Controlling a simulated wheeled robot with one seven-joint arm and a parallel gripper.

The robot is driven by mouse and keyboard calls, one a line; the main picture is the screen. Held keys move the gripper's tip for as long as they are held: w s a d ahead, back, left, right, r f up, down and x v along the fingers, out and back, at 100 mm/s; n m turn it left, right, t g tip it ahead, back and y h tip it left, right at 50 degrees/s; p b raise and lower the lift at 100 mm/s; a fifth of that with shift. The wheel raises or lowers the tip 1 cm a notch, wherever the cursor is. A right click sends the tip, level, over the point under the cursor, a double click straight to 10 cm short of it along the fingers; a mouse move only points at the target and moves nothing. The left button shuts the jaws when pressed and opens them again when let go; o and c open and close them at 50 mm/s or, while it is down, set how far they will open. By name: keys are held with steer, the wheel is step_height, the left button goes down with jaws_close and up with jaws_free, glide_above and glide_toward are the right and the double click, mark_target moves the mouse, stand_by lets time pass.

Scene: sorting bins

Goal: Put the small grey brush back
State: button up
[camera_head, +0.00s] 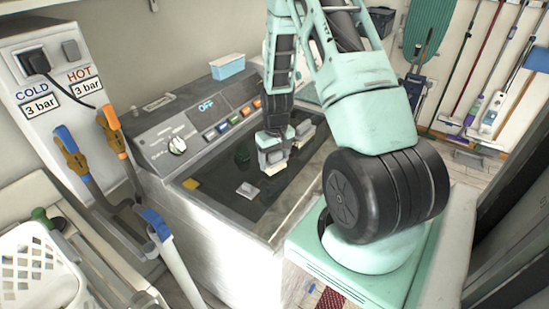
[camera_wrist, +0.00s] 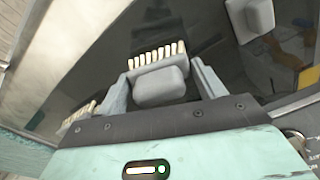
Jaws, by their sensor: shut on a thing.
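My gripper (camera_head: 272,155) is low over the dark recessed top of the white machine, pointing down. In the wrist view my gripper (camera_wrist: 162,80) has its two fingers closed on either side of the small grey brush (camera_wrist: 160,88). The brush has a rounded grey body and a row of cream bristles along its far edge. In the head view the brush (camera_head: 272,168) shows partly below the fingers. I cannot tell whether it touches the dark surface. More cream bristles (camera_wrist: 75,118) show at the left of the wrist view, partly hidden by my gripper.
Another grey item (camera_head: 305,129) is right of my gripper. A control panel (camera_head: 210,125) and blue box (camera_head: 228,66) stand behind. Orange and blue-handled tools and a white basket (camera_head: 35,265) are left.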

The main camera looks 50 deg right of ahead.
mark_target(276, 152)
steer(key=shift+f+b, duration=0.55)
steer(key=shift+f, duration=0.1)
steer(key=o, duration=1.4)
steer(key=shift+c, duration=0.2)
step_height(276, 152, up, 18)
steer(key=b, duration=0.3)
steer(key=shift+s+f+b, duration=0.25)
steer(key=shift+s+b, duration=0.1)
steer(key=shift+b, duration=0.05)
steer(key=shift+a, duration=0.1)
steer(key=s+a+f+n+b, duration=0.1)
steer(key=a+n+b, duration=0.15)
steer(key=a, duration=1.05)
steer(key=a+f+n+b, duration=0.1)
steer(key=a+n, duration=0.3)
steer(key=a, duration=1)
steer(key=s+a+f+n+b, duration=0.1)
steer(key=s+a+n, duration=0.4)
steer(key=s+a, duration=0.8)
steer(key=s+f, duration=0.1)
steer(key=s, duration=0.2)
steer(key=shift+a+f+y+b, duration=0.15)
steer(key=shift+a+y+b, duration=0.15)
